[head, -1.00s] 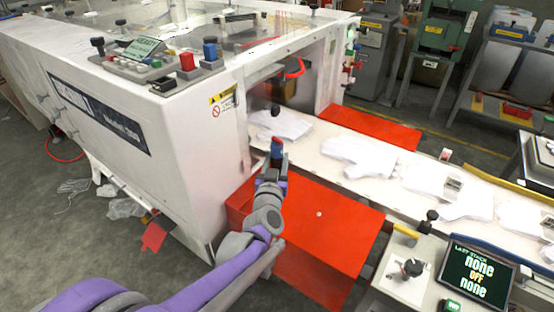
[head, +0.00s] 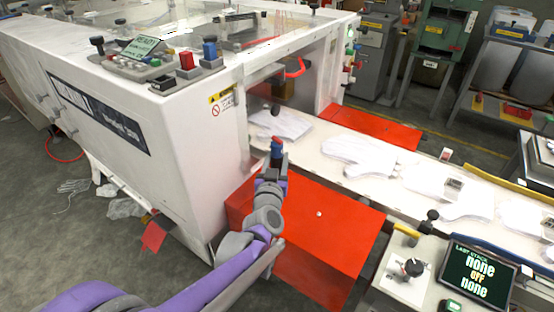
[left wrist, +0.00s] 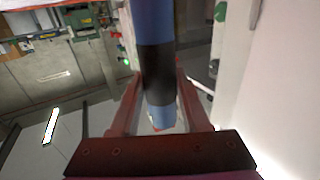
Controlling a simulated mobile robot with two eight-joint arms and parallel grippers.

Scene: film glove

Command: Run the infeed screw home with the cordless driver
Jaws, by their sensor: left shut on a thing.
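My left gripper (head: 271,172) is shut on the cordless driver (head: 277,148), which shows as a small blue body with a red end. In the left wrist view the driver (left wrist: 155,72) is a blue and black cylinder between the two fingers. In the head view the driver stands roughly upright at the near side of the white machine's opening, beside the belt. I cannot make out the infeed screw, and I cannot tell whether the driver touches anything. My right gripper is not in view.
The white machine (head: 180,140) fills the left. A pale belt (head: 400,165) carries several white glove-shaped pieces (head: 370,152) out to the right. A red panel (head: 320,220) lies below my left gripper. A control stand with a screen (head: 478,275) is at lower right.

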